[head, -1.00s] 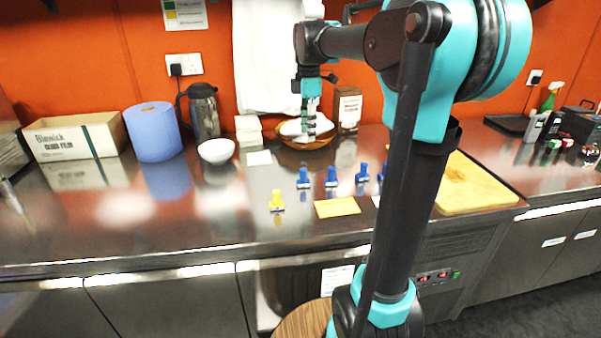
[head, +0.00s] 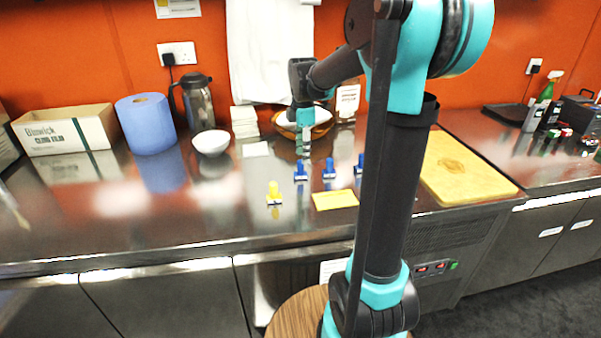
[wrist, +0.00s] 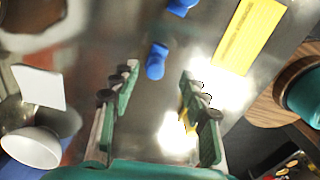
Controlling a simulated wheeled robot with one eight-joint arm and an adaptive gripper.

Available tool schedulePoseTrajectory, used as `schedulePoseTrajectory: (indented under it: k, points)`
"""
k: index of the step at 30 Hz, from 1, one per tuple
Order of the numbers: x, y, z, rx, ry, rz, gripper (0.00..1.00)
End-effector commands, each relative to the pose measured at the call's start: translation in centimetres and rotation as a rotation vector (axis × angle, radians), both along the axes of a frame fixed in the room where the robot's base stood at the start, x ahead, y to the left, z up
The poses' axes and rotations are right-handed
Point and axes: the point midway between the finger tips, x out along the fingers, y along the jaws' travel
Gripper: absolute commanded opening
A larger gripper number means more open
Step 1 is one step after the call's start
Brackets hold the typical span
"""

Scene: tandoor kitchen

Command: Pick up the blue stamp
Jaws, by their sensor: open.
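Several blue stamps stand on the steel counter in a row: a left one (head: 300,173), a middle one (head: 329,171) and a right one (head: 359,167) beside my arm. My gripper (head: 303,147) is open and points down, just above and behind the left blue stamp in the head view. In the wrist view, one blue stamp (wrist: 156,62) shows between and slightly beyond the open fingertips (wrist: 160,79), with nothing held. Another blue stamp (wrist: 181,6) is at the top edge. The height gap is hard to judge.
A yellow stamp (head: 274,195) and a yellow sheet (head: 335,201) lie nearer the counter's front edge. A white bowl (head: 211,142), a white pad (head: 256,149) and a brown bowl (head: 318,129) stand behind. A cutting board (head: 462,172) is at right.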

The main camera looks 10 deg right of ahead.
Motion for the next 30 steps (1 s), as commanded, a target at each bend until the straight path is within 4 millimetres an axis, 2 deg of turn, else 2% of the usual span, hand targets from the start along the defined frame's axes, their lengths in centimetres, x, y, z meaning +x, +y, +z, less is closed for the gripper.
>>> schedulePoseTrajectory:
  k: [12,21,23,30]
  points:
    - [0.5,0.8,-4.7,0.000,0.000,0.000,0.45]
    - [0.5,0.8,-5.3,0.000,0.000,0.000,0.45]
    - [0.5,0.8,-5.3,0.000,0.000,0.000,0.40]
    - [0.5,0.8,-5.3,0.000,0.000,0.000,0.11]
